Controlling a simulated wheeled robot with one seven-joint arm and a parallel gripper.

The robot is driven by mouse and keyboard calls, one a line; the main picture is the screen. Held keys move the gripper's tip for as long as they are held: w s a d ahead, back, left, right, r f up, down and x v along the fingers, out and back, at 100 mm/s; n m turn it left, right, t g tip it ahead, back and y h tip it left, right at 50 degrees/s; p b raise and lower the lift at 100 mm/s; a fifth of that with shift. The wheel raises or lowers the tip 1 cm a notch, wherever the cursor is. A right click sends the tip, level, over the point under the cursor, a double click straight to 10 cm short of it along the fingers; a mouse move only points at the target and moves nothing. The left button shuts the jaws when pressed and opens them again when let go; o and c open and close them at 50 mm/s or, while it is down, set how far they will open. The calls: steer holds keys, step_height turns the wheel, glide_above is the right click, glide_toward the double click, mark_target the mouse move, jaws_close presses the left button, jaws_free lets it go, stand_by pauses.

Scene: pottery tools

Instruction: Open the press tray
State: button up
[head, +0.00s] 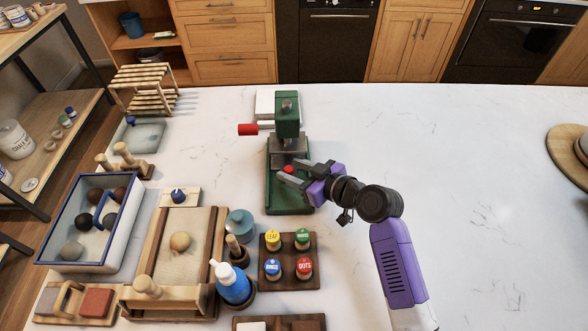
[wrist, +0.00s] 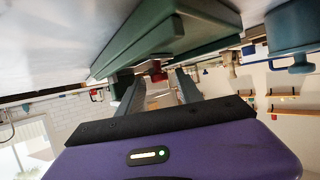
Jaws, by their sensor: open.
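The green press (head: 289,125) stands on the white counter with a red-tipped lever (head: 248,130) at its left side. Its green base (head: 290,203) extends toward me, and a small red knob (head: 289,169) shows near the press plates. My gripper (head: 281,174) reaches in from the right, with its fingers at the knob. In the wrist view, which looks upside down, the red knob (wrist: 156,72) shows between the tips of the open fingers (wrist: 153,80). I cannot tell whether the fingers touch it. The tray's own outline is hard to tell from the base.
A blue-rimmed bin (head: 45,258) is further left.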

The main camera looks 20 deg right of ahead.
steer(key=shift+c, duration=0.2)
jaws_close()
stand_by(1.1)
